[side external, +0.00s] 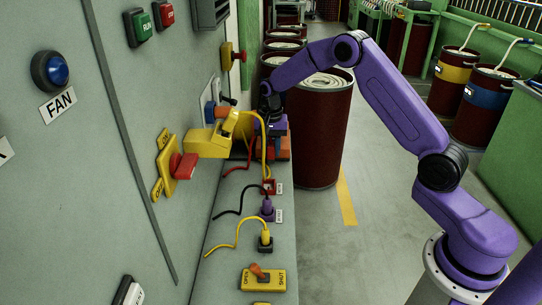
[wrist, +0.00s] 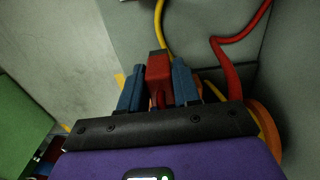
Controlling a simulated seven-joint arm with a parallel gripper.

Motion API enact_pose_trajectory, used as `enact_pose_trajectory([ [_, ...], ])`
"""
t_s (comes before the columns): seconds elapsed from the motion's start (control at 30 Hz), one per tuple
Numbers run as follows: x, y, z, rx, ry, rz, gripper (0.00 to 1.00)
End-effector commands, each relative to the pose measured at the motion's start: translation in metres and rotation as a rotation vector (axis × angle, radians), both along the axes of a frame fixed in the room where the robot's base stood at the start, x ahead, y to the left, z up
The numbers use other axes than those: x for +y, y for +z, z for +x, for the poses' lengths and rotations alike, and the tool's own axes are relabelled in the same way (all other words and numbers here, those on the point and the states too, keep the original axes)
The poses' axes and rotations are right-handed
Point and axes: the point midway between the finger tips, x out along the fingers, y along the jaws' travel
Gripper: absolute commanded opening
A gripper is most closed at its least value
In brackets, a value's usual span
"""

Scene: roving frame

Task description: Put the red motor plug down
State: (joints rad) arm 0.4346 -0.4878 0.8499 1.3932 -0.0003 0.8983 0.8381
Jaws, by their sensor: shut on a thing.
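The red motor plug (wrist: 158,70) is between the two blue fingers of my gripper (wrist: 158,86) in the wrist view, and the gripper is shut on it. A red cable (wrist: 228,72) curves away to the right of it. In the side external view my arm's end is behind the yellow lever housing (side external: 207,140), and the fingers and plug cannot be made out there. A red cable (side external: 240,160) hangs near the ledge (side external: 225,265). A small red-rimmed square socket (side external: 268,187) sits on the ledge, below the arm's end.
A purple plug (side external: 267,208) with a black cable and a yellow plug (side external: 265,238) with a yellow cable stand on the ledge. A yellow switch plate (side external: 263,280) is nearer. A red handle (side external: 183,167) sticks out of the panel. A large drum (side external: 320,130) stands behind.

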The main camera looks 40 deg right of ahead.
Motion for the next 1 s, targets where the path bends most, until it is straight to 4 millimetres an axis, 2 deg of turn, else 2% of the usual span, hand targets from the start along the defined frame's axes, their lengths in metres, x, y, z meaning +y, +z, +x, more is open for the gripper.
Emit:
enact_pose_trajectory([
  [0.1, 0.000, -0.018, -0.001, 0.003, 0.000, 0.000, 0.00],
  [0.2, -0.001, -0.028, -0.001, 0.001, -0.001, 0.000, 0.00],
  [0.67, 0.000, -0.033, -0.001, 0.000, -0.001, 0.000, 0.00],
  [0.7, 0.000, -0.033, -0.001, 0.000, -0.001, 0.000, 0.45],
  [0.73, 0.000, -0.033, -0.001, 0.000, 0.000, 0.000, 0.55],
  [0.77, 0.000, -0.033, -0.001, 0.000, 0.000, 0.000, 0.57],
  [1.0, 0.000, -0.033, -0.001, 0.000, 0.000, 0.000, 0.57],
])
